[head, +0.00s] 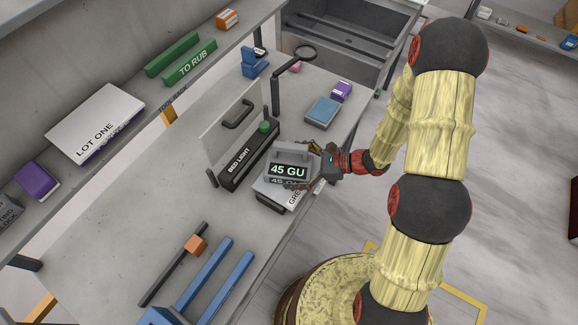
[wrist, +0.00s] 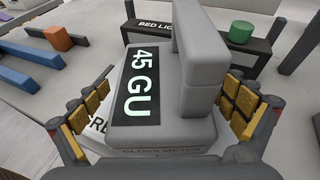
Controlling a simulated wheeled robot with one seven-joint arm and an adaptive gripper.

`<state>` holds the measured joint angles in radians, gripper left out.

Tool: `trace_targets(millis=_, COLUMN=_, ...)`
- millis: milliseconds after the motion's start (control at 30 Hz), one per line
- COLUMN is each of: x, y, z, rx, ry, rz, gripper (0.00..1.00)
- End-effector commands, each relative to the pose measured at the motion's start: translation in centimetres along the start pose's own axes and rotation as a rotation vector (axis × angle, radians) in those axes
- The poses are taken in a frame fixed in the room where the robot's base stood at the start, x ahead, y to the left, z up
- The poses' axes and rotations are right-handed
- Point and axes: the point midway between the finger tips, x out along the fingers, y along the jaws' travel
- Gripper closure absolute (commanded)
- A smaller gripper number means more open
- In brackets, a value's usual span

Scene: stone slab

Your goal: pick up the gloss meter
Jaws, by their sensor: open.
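The gloss meter (head: 289,167) is a grey block with a black display reading "45 GU". It rests on a pale, flat lettered item (head: 275,191) on the stone bench. In the wrist view the gloss meter (wrist: 165,128) fills the middle, with a raised grey handle (wrist: 203,50) on top. My gripper (head: 316,168) is at the meter's right side in the head view. In the wrist view my gripper (wrist: 165,105) is open, with one yellow-padded finger on each side of the meter. Gaps show beside the pads; contact is not clear. The meter's underside is hidden.
A black "BED LIGHT" bar (head: 247,158) with a green knob and a clear upright panel (head: 232,122) stand just left of the meter. A blue-grey box (head: 322,112) lies behind it. Blue rails (head: 208,278) lie in front. Bare bench (head: 130,195) shows at left.

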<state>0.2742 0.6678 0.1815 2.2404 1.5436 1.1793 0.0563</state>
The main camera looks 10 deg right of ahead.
Motion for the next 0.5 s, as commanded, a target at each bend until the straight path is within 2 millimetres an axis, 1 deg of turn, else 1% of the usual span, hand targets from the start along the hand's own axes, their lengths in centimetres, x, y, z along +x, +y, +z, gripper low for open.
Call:
trace_targets(millis=200, x=0.05, y=-0.03, z=0.04, rx=0.000, ry=0.000, rz=-0.001, gripper=0.03)
trace_targets(millis=500, x=0.03, y=-0.03, z=0.03, rx=0.000, ry=0.000, rz=-0.001, gripper=0.20)
